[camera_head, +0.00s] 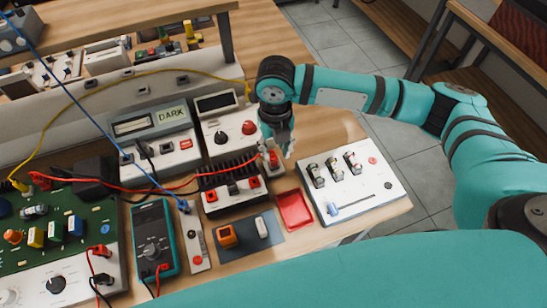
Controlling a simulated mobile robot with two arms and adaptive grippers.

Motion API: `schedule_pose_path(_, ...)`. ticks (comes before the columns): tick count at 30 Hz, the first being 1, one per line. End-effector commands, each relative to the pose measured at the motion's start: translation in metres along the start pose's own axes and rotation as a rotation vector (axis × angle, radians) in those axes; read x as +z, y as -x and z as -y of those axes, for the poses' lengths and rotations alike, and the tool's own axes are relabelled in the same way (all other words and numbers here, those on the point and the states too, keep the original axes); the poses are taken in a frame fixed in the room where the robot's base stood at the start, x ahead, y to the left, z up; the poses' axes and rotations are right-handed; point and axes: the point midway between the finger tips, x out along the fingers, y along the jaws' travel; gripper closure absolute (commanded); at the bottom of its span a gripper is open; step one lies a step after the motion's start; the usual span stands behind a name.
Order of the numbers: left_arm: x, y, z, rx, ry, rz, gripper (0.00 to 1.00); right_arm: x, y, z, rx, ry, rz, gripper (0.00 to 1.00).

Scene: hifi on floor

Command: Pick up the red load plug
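My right gripper (279,150) points down at the right end of the black finned load unit (229,181). A small red plug (272,159) shows right at its fingertips, partly hidden by them. I cannot tell whether the fingers are shut on it or only around it. A red lead (140,190) runs from the left across the bench toward the load unit. The load unit also has red blocks at its front (211,197). My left gripper is not in view.
A white switch panel (352,181) and a red tray (294,209) lie right of the load unit. Left are a multimeter (153,250), a green circuit board (60,225) and meters, one reading DARK (170,115). A blue lead (90,115) and a yellow lead (120,78) cross above.

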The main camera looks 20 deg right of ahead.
Motion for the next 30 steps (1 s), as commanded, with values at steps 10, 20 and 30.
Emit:
schedule_pose_path(10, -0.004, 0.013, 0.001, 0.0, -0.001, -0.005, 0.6, 0.005, -0.044, -0.002, -0.001, 0.0, -0.002, 0.68)
schedule_pose_path(20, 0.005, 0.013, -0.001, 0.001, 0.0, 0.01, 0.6, 0.005, -0.051, -0.002, -0.001, 0.001, 0.0, 0.7)
schedule_pose_path(30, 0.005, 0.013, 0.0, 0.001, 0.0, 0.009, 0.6, 0.005, -0.051, -0.002, -0.001, 0.001, 0.001, 1.0)
